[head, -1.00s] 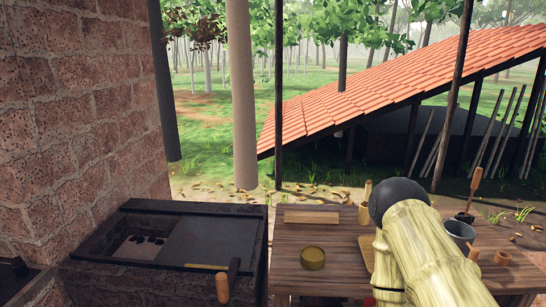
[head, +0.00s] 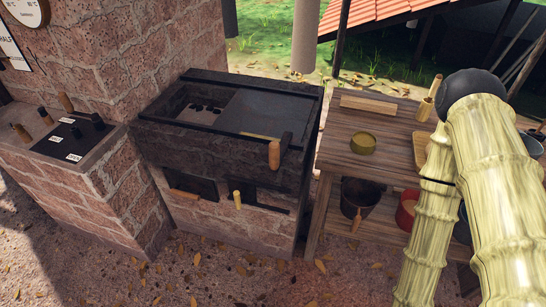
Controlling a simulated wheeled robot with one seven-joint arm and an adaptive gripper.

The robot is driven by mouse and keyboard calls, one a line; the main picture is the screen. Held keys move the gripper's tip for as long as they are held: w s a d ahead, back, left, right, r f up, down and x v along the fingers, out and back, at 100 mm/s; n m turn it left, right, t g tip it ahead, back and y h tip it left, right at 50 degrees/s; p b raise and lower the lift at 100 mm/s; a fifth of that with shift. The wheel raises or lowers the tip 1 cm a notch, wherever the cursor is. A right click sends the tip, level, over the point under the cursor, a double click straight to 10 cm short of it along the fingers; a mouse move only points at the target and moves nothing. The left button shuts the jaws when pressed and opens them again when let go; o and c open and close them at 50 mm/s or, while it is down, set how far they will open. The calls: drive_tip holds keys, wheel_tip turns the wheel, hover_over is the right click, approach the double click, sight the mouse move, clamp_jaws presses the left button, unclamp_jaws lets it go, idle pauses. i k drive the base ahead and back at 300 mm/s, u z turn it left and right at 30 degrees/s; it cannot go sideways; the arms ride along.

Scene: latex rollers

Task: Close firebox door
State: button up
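A brick stove (head: 230,220) with a dark metal top stands at the centre of the head view. Its low front has a dark opening on the left (head: 197,184) with a wooden handle (head: 186,195) along its lower edge. To the right is another dark recess (head: 270,199), with an upright yellow handle (head: 237,199) at its left. I cannot tell for sure which of these belongs to the firebox door or how far it stands open. My bamboo-like arm fills the right side; my gripper is out of view.
A sliding lid with a wooden knob (head: 274,154) covers part of the stove top. A brick control bench (head: 85,160) stands at left. A wooden table (head: 390,135) at right holds a round tin (head: 362,143), with buckets (head: 360,198) below. The leaf-strewn ground (head: 200,280) in front is clear.

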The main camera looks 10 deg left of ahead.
sight(284, 117)
drive_tip(key=k, duration=1.1)
drive_tip(key=z, duration=0.75)
drive_tip(key=i, duration=1)
drive_tip(key=u, duration=0.7)
